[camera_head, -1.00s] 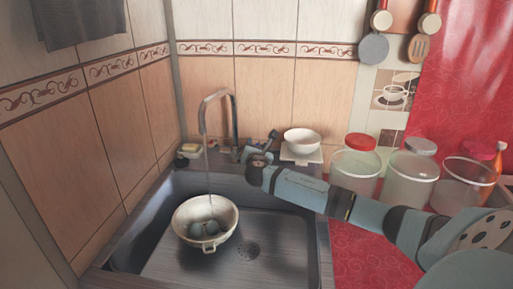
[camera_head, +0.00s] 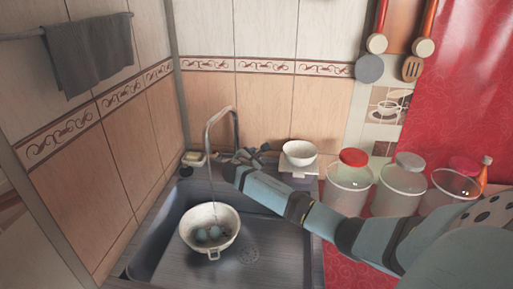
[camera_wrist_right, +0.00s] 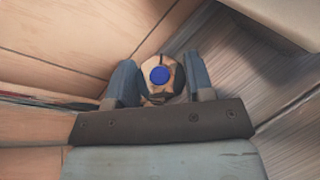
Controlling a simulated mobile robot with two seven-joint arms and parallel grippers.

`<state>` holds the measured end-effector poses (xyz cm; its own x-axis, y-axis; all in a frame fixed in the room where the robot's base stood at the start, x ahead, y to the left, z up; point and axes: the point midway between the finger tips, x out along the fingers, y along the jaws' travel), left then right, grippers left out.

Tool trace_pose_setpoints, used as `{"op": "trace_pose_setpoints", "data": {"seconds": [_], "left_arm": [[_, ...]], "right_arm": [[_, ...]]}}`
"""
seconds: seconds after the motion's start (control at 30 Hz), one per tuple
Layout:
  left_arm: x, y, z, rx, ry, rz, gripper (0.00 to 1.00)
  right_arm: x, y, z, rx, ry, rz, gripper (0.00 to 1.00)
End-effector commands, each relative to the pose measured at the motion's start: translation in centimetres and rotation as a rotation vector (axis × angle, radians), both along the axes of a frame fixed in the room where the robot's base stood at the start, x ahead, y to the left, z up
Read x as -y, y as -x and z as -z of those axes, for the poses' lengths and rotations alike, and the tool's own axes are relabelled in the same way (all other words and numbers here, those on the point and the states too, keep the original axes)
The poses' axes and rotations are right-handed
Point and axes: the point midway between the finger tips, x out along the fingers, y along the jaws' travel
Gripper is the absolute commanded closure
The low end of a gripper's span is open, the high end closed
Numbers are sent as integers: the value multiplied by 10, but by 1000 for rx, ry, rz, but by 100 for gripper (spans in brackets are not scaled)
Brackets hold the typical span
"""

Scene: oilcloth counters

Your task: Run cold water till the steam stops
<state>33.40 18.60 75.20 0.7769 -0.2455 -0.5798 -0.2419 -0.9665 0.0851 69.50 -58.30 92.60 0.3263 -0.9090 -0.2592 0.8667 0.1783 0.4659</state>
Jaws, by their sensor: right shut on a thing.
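I make out no clear steam. My right gripper (camera_head: 242,158) is at the faucet's base, to the right of the spout. In the right wrist view its fingers are shut around a faucet knob with a blue cap (camera_wrist_right: 160,75). My arm and fingers hide much of the knob in the head view. My left gripper is not in view.
A white bowl (camera_head: 299,147) stands on a small scale-like base (camera_head: 299,170) behind my right arm. Clear containers with red and grey lids (camera_head: 350,188) stand right of it. A soap dish (camera_head: 193,159) is left of the faucet. A grey towel (camera_head: 90,55) hangs on the left wall.

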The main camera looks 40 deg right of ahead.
Motion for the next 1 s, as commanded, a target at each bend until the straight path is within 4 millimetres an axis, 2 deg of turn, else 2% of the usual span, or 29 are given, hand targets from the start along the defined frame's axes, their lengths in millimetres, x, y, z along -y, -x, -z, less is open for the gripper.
{"op": "trace_pose_setpoints", "data": {"seconds": [0.03,0.2,0.6,1.0], "left_arm": [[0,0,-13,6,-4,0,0],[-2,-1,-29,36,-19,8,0],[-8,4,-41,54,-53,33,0],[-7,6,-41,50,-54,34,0]], "right_arm": [[-1,0,-6,-5,-26,39,75],[-1,0,-4,-11,-99,164,75],[0,0,0,-16,-214,359,75],[0,1,3,-18,-240,405,75]]}}
